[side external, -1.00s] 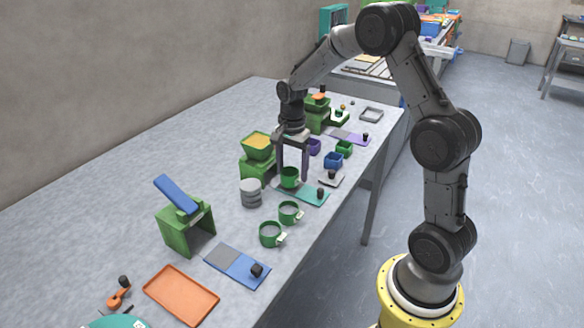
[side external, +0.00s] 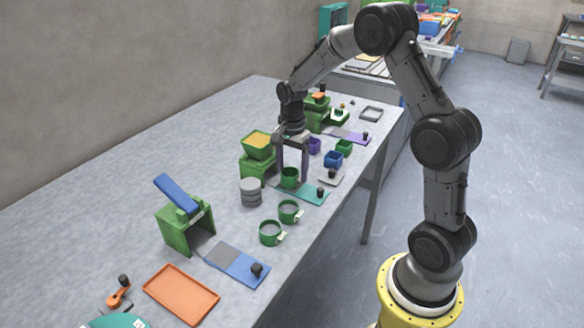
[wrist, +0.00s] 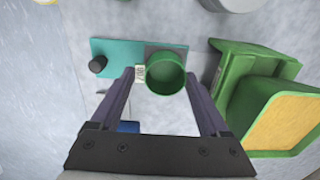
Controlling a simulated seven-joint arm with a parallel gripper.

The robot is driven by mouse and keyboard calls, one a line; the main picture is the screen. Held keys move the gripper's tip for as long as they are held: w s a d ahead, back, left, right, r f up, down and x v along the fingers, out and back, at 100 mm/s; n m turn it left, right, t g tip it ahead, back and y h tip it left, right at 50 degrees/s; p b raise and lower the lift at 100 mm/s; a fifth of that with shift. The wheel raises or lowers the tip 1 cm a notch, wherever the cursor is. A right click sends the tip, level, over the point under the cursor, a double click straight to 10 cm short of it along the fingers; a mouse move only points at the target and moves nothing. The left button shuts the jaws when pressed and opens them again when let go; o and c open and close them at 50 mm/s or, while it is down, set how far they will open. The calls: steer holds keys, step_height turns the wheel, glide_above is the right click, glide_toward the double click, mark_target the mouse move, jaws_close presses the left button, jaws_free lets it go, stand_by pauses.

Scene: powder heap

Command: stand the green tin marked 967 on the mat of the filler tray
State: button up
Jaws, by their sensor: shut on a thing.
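The green tin (side external: 289,179) is an open round cup with a pale label on its side; I cannot read the number for sure. It also shows in the wrist view (wrist: 166,74). My gripper (side external: 292,177) is shut on the tin, with one finger on each side. The tin is upright at the mat end of the teal tray (wrist: 118,47). The grey mat (wrist: 152,50) shows partly behind the tin, which covers the rest. I cannot tell whether the tin's base touches the mat. The tray's other end carries a black knob (wrist: 97,64).
A green filler with a yellow-filled hopper (side external: 258,143) stands close beside the tray. Two more green tins (side external: 289,212) (side external: 271,233) stand in front, with stacked grey discs (side external: 251,191) to their left. A blue tray (side external: 245,268) and an orange tray (side external: 181,294) lie nearer.

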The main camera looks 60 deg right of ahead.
steer(key=shift+f, duration=0.25)
steer(key=o, duration=1.2)
step_height(320, 180, up, 7)
steer(key=shift+a, duration=0.1)
